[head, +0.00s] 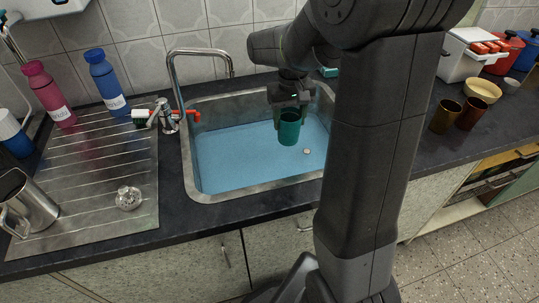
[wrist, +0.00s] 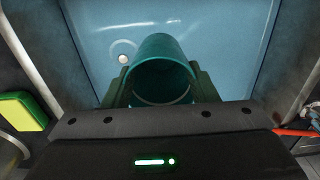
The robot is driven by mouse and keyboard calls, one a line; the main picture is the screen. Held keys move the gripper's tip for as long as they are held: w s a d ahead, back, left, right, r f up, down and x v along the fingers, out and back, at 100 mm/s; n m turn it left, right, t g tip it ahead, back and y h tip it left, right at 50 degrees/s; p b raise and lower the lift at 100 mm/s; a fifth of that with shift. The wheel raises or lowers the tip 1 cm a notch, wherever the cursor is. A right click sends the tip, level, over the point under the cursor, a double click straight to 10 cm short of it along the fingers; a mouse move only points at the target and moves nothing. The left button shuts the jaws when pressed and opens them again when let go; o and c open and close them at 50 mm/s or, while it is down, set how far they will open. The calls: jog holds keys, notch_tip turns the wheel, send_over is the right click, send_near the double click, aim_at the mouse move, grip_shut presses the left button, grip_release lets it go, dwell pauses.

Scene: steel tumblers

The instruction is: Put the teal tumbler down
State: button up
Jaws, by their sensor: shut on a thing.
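The teal tumbler (head: 289,130) is held by my gripper (head: 289,106) over the sink (head: 189,150), upright or nearly so in the head view. In the wrist view the tumbler (wrist: 163,54) sits between the two fingers of my gripper (wrist: 162,88), with its open mouth toward the camera. The fingers are shut on its sides. Blue water or a blue sink bottom lies below it. I cannot tell the exact gap between the tumbler and the surface below.
The tap (head: 176,85) rises behind the sink's left side. Two brown tumblers (head: 445,116) (head: 471,113) and a yellow bowl (head: 482,90) stand on the right counter. Dark counter beside them is free.

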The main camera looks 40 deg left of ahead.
aim_at(288, 134)
jog(key=shift+w+a, duration=0.2)
jog(key=shift+w, duration=0.05)
jog(key=shift+w+a+f+b, duration=0.15)
jog(key=shift+w+f+b, duration=0.05)
jog(key=shift+f+b, duration=0.2)
jog(key=shift+s+f+b, duration=0.2)
jog(key=shift+f+b, duration=0.15)
jog(key=shift+f, duration=0.2)
notch_tip(288, 134, down, 4)
jog(key=b, duration=0.2)
jog(key=shift+f+b, duration=0.25)
jog(key=shift+b, duration=0.15)
notch_tip(288, 134, down, 10)
jog(key=shift+f+b, duration=0.25)
jog(key=shift+b, duration=0.9)
jog(key=shift+f, duration=0.1)
jog(key=shift+f, duration=0.15)
jog(key=o, duration=1)
